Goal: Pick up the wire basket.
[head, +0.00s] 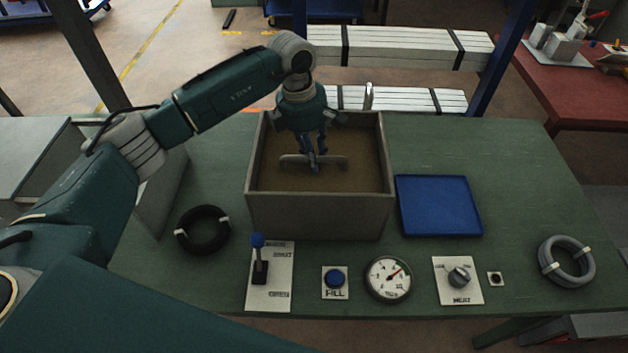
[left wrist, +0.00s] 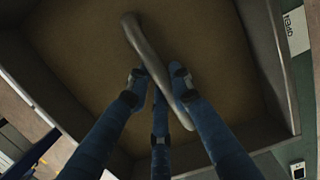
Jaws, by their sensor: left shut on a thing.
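A grey open-topped tank (head: 320,216) stands on the green table, with a flat brown surface inside. A grey bar handle (head: 336,161) shows at that surface; it looks like the wire basket's handle. No wire mesh shows, and whatever is under the brown surface is hidden. My left gripper (head: 313,164) reaches down into the tank from above and is shut on the handle near its middle. In the left wrist view the handle (left wrist: 150,58) runs diagonally between the blue-grey fingers (left wrist: 160,92). My right gripper is not in view.
A blue tray (head: 439,206) lies right of the tank. A black coil (head: 203,230) is at left and a grey coil (head: 566,262) at far right. In front are a lever (head: 259,260), a fill button (head: 335,279), a gauge (head: 388,279) and a knob (head: 459,277).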

